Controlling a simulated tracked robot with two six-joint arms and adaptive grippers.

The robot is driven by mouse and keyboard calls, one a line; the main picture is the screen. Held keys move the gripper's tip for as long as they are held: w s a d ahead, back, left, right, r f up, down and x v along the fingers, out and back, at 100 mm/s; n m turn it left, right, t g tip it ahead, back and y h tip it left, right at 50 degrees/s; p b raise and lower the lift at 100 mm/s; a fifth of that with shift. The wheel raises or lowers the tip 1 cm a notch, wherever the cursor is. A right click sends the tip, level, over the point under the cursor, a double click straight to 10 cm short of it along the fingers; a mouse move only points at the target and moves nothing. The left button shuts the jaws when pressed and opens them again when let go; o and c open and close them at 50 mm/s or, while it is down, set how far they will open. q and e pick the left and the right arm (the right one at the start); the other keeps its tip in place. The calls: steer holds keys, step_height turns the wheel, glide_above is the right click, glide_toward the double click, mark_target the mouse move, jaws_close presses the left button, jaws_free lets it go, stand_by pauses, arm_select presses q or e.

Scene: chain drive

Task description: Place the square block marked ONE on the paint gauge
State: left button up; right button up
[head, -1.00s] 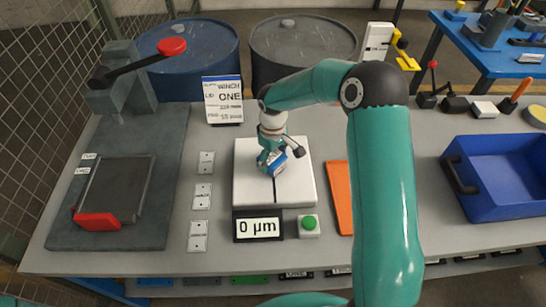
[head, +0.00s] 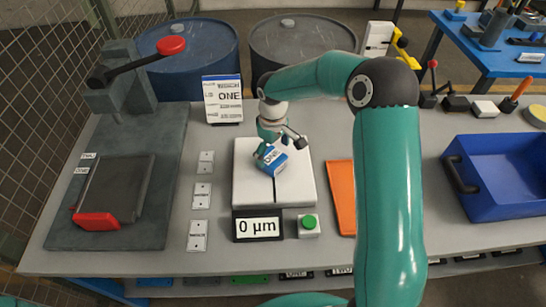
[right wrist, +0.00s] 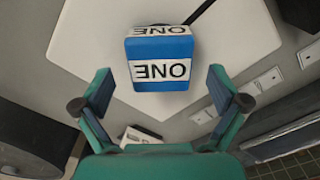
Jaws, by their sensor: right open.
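The square blue block marked ONE (head: 275,165) is over the white plate of the paint gauge (head: 296,185), near its middle. It appears to rest there, turned a little. It also shows in the right wrist view (right wrist: 160,72), label upside down. The gauge's display (head: 258,227) reads 0 µm. My right gripper (head: 280,143) is just behind and above the block in the head view. In the right wrist view its two fingers (right wrist: 160,90) stand wide apart, clear of the block's sides. My left gripper is not in view.
A green button (head: 309,222) sits beside the display. An orange strip (head: 340,190) and a blue bin (head: 500,175) lie to the right. A press with a red-knobbed lever (head: 135,72) stands at the left.

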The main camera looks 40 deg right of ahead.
mark_target(273, 157)
step_height(273, 157, up, 9)
steer(key=shift+b, duration=0.3)
stand_by(0.5)
